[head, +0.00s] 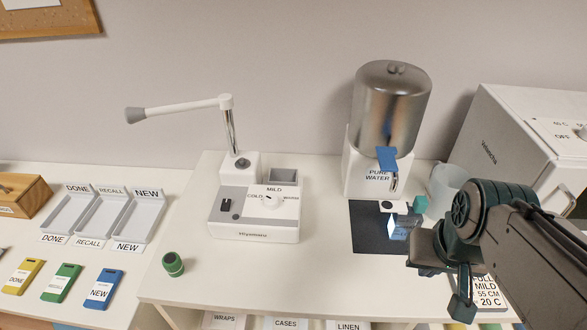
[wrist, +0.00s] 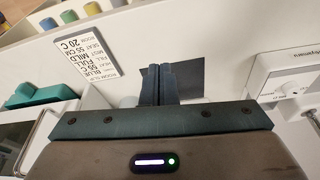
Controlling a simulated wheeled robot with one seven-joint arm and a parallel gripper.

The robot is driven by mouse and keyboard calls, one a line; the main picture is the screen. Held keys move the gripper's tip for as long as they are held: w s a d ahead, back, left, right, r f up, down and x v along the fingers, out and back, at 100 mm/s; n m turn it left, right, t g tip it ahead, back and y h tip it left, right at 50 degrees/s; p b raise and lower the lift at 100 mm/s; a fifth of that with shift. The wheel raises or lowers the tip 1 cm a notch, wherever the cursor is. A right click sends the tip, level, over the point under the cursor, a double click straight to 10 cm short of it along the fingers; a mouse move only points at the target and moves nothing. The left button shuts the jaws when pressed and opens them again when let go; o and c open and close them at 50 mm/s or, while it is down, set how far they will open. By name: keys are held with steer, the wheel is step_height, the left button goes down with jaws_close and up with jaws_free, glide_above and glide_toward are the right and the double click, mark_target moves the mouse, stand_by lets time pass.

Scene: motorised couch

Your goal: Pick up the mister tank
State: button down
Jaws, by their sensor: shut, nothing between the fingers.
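A small translucent bluish container with a label, apparently the mister tank (head: 398,231), is on the dark mat (head: 368,236) below the water dispenser's tap. A dark and white part shows at its upper left. My gripper (head: 412,218) reaches in from the right, over the mat's right side, and overlaps the container in the head view. Its fingers (wrist: 158,72) are shut together and hold nothing. In the wrist view they point at the mat (wrist: 188,78) and I cannot make out the tank, which may be hidden behind them. Whether they touch it cannot be told.
The metal PURE WATER dispenser (head: 391,110) stands behind the mat. The white mister base (head: 255,229) with its raised arm and dial is left of it. A white cabinet (head: 525,135) and a pale bin (head: 443,182) are at right. A green jar (head: 173,264) and card trays are at left.

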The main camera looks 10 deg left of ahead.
stand_by(0.4)
steer(key=c, duration=1)
jaws_free()
steer(key=shift+c, duration=0.2)
steer(key=w+r+n+g+b, duration=0.15)
steer(key=w+r+n, duration=0.35)
steer(key=w+n, duration=0.55)
steer(key=n+g+b, duration=0.2)
steer(key=n+b, duration=0.1)
steer(key=n, duration=0.6)
glide_above(420, 199)
steer(key=shift+t, duration=0.25)
steer(key=f, duration=0.6)
steer(key=shift+s+a, duration=0.1)
steer(key=shift+s, duration=0.2)
steer(key=shift+w+f, duration=0.15)
steer(key=shift+f, duration=1.25)
steer(key=shift+w+f, duration=0.1)
steer(key=shift+f, duration=1.25)
